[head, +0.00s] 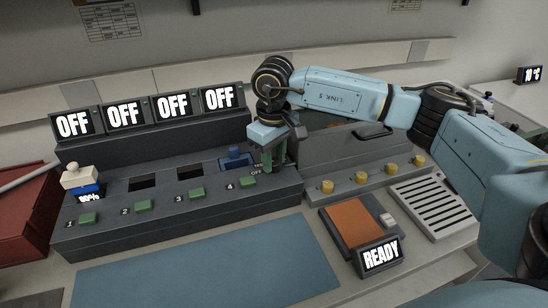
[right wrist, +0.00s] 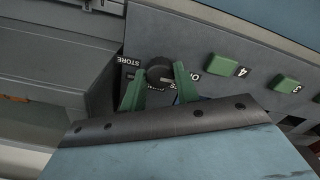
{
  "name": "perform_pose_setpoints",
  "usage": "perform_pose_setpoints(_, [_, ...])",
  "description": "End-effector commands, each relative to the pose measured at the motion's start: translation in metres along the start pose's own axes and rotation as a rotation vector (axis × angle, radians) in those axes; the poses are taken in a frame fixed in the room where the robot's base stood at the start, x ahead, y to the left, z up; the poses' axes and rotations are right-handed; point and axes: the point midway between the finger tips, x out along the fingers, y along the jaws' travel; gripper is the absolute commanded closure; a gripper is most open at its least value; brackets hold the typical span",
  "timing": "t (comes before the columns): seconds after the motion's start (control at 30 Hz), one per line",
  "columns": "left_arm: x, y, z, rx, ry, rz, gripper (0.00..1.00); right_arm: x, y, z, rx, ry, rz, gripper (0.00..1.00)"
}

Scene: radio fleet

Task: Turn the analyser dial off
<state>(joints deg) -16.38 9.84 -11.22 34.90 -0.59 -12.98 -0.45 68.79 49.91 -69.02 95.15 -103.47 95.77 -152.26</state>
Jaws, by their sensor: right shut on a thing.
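The analyser dial (right wrist: 160,70) is a dark round knob on the grey console (head: 130,235). It shows in the right wrist view between the two green fingers of my right gripper (right wrist: 158,84), which is shut on it. A label reading STORE (right wrist: 128,61) lies beside the dial; another label is partly covered by a finger. In the head view my right gripper (head: 274,155) points down at the console's right end and hides the dial. The dial's pointer direction cannot be made out. My left gripper is not in view.
Several screens (head: 173,105) reading OFF stand behind the console. Green buttons (head: 143,206) line its front. A blue block (head: 236,157) sits close left of my right gripper. Yellow knobs (head: 361,177) and a device reading READY (head: 380,256) are to the right. A blue mat (head: 205,275) lies clear in front.

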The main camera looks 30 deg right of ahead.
Motion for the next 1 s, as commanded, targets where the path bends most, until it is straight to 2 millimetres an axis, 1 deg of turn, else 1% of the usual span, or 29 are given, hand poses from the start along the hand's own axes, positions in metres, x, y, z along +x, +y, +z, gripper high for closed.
perform_pose_setpoints(0.27, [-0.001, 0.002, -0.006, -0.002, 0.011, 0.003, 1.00, -0.002, 0.001, -0.001, -0.001, 0.005, 0.001, 0.92])
perform_pose_setpoints(0.3, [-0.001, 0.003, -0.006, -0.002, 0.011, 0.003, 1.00, -0.002, 0.001, -0.001, -0.001, 0.005, 0.002, 0.67])
perform_pose_setpoints(0.43, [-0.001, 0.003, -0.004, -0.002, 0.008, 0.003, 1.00, -0.002, 0.001, -0.001, 0.000, 0.004, 0.001, 0.50])
perform_pose_setpoints(0.47, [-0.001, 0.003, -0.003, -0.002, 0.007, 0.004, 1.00, -0.002, 0.001, -0.001, 0.000, 0.004, 0.001, 0.48])
perform_pose_setpoints(0.77, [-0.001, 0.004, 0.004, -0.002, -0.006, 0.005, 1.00, -0.003, 0.000, -0.001, 0.000, 0.002, 0.001, 0.48])
perform_pose_setpoints(0.87, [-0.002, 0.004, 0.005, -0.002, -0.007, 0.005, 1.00, -0.011, 0.000, -0.001, 0.000, 0.004, 0.001, 0.48])
perform_pose_setpoints(1.0, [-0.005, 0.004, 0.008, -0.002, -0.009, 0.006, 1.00, -0.037, 0.000, -0.001, -0.001, 0.006, 0.001, 0.48])
